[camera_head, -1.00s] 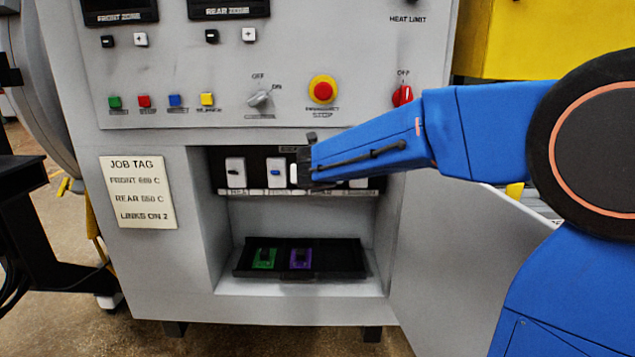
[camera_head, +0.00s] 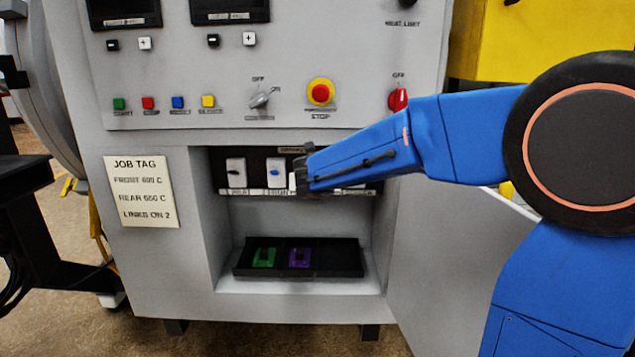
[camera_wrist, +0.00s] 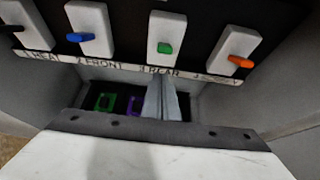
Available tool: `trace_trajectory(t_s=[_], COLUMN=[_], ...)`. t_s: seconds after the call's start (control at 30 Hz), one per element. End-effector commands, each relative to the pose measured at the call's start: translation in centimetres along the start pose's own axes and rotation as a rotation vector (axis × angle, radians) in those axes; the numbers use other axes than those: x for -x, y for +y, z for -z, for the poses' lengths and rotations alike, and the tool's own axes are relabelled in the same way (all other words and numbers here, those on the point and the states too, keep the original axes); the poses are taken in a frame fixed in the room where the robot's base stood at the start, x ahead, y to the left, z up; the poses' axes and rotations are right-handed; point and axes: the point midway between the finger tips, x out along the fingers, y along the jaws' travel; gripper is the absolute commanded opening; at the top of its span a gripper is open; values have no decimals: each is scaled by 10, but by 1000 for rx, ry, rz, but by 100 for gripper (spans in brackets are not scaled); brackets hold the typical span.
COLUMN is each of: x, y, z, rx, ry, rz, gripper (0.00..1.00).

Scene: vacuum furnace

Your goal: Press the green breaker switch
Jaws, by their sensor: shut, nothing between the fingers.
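The green breaker switch (camera_wrist: 165,48) is a small green lever on a white plate, labelled REAR, in the breaker row in the wrist view. In the head view my arm hides it. My gripper (camera_wrist: 166,98) is shut and empty; its fingertips show just below the green switch and the label strip, apart from the lever in the picture. In the head view my gripper (camera_head: 300,180) is at the breaker row, just right of the blue switch (camera_head: 275,172).
Beside the green switch are the blue switch (camera_wrist: 80,37) and the orange switch (camera_wrist: 241,62). A black tray (camera_head: 340,258) with a green and a purple piece lies below in the cabinet. An open door (camera_head: 440,260) is at right. The job tag (camera_head: 142,190) hangs at left.

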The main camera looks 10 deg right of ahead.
Motion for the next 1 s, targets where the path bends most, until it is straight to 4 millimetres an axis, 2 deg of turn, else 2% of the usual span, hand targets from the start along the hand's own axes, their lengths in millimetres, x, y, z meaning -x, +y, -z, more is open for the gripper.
trace_trajectory(t_s=[0.07,0.1,0.37,0.7,1.0], x=[-6,-3,27,74,88], y=[3,3,3,3,3], z=[8,6,-5,-22,-26], rx=[3,0,-1,0,1], ry=[3,1,1,1,4], rz=[1,0,-1,0,1], gripper=[0,0,0,0,0])
